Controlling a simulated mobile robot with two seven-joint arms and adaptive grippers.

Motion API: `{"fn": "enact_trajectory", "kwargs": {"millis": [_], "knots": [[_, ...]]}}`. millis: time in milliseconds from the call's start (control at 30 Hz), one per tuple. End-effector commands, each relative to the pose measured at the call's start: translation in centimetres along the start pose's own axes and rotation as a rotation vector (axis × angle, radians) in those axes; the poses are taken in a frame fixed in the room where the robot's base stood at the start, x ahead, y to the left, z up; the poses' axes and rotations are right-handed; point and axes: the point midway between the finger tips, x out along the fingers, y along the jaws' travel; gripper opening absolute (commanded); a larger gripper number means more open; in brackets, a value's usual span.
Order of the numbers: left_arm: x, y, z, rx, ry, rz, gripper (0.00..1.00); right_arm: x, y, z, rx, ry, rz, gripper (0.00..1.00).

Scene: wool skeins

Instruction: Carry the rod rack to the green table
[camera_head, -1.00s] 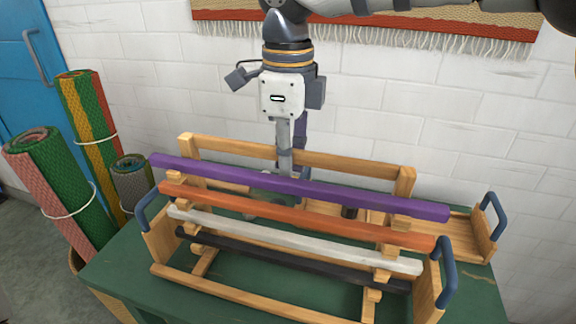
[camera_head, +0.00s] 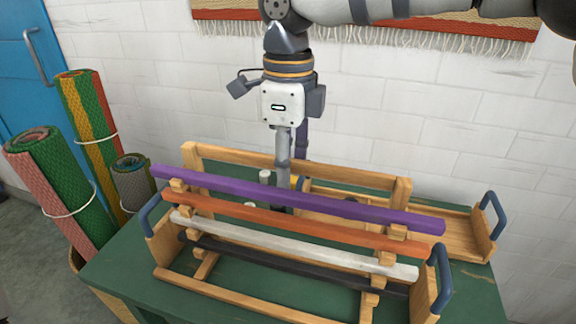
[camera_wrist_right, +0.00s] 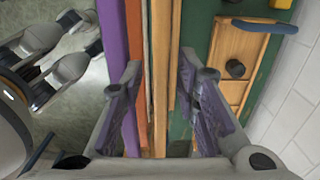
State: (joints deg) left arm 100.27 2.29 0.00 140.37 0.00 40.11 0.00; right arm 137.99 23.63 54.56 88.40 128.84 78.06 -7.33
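The rod rack (camera_head: 285,153) is a wooden frame with blue end handles, bearing purple, orange, white and black rods. It stands upright on the green table (camera_head: 105,275), filling most of its top. It also shows in the right wrist view (camera_wrist_right: 160,60). My right gripper (camera_head: 290,195) comes down from above at the rack's back rail, its tips partly hidden behind the purple rod. In the right wrist view its two fingers (camera_wrist_right: 160,75) straddle the rail, with narrow gaps beside the wood, so it looks open.
A wooden tray (camera_head: 450,235) with blue handles lies behind the rack at the right. Small pale round things (camera_head: 265,176) stand behind the purple rod. Rolled rugs (camera_head: 50,180) stand left of the table. A white brick wall (camera_head: 430,110) closes the back.

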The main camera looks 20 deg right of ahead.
Motion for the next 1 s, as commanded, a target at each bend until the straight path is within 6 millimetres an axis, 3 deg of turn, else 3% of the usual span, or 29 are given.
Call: {"fn": "enact_trajectory", "kwargs": {"millis": [300, 433, 600, 1000], "knots": [[0.5, 0.0, 0.5, 0.000, -0.020, -0.001, 0.40, -8.0, -0.1, 0.1, 0.001, -0.002, 0.000, 0.29], [0.7, 0.0, 0.6, 0.000, -0.026, -0.001, 0.40, -10.4, -0.1, 0.1, 0.000, -0.001, 0.001, 0.29], [0.7, 0.0, 0.6, 0.000, -0.027, -0.001, 0.40, -11.6, 0.0, 0.1, -0.001, -0.001, 0.002, 0.29], [0.7, 0.0, 0.6, 0.000, -0.026, -0.001, 0.40, -11.6, 0.0, 0.0, -0.001, -0.001, 0.002, 0.29]]}}
